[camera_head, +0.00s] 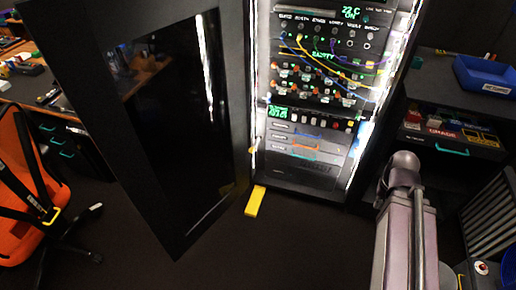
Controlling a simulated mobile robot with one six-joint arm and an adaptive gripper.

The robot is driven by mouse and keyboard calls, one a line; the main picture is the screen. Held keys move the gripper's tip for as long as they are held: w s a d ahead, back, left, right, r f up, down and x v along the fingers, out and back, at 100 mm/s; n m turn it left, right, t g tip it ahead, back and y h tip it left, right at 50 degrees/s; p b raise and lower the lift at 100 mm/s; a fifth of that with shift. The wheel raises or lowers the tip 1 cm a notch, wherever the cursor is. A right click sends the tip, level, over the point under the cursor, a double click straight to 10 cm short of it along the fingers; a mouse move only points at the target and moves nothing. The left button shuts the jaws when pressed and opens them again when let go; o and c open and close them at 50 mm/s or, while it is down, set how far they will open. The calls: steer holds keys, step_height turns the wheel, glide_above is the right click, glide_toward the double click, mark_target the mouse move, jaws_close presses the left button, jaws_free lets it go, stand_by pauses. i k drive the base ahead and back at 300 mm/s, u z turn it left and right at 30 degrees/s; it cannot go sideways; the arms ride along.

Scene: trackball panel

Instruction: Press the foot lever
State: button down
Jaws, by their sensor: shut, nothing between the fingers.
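The foot lever, a yellow bar-shaped pedal (255,201), sticks out low near the floor at the front left foot of a tall lit cabinet. It lies beside the lower edge of the open black door. Nothing touches it from above in this view. A grey link of my own arm stands at the right, well apart from the pedal. My gripper is not in view.
The open black cabinet door (150,120) with a dark glass pane fills the left middle. The cabinet (315,170) holds panels with cables and knobs. An orange chair (28,205) is at far left; a blue bin (487,74) sits upper right. Dark floor in front is clear.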

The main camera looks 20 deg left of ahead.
mark_target(252, 150)
steer(key=u, duration=0.3)
steer(key=i, duration=0.95)
steer(key=u, duration=0.5)
